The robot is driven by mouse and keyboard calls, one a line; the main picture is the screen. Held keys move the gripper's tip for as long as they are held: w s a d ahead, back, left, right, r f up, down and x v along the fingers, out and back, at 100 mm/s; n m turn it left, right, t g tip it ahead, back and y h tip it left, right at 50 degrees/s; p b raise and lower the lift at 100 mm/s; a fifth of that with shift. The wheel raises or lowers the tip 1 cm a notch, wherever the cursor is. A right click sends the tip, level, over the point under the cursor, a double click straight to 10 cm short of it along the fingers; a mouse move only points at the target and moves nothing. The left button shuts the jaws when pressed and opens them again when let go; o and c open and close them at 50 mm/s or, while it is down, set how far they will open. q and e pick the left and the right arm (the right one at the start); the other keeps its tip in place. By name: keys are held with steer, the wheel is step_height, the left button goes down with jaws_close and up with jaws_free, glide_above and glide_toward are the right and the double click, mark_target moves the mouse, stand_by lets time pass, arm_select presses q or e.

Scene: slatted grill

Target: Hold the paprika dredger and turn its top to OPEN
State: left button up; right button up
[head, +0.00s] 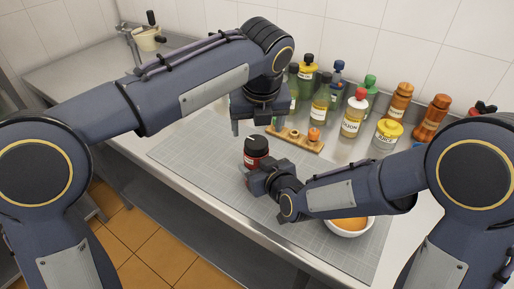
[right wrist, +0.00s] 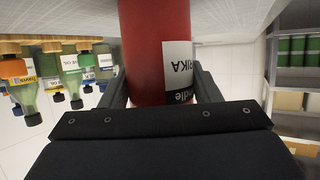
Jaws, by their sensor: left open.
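The paprika dredger (head: 255,158) has a red body and a black top (head: 256,143); it is upright over the grey mat in the head view. In the right wrist view its red body (right wrist: 152,45) with a white label ending "RIKA" stands between my right fingers (right wrist: 160,88), which lie close against both sides. My right gripper (head: 258,176) is shut around its lower body. My left gripper (head: 253,122) points down, open and empty, above the dredger and apart from its top. The marking and setting of the top cannot be read.
Several bottles, a yellow-lidded jar (head: 387,134) and brown mills (head: 400,103) stand along the wall. A bowl of orange contents (head: 347,225) is near my right forearm. The mat's left part (head: 200,150) is clear.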

steer(key=o, duration=0.5)
steer(key=shift+s+r, duration=0.1)
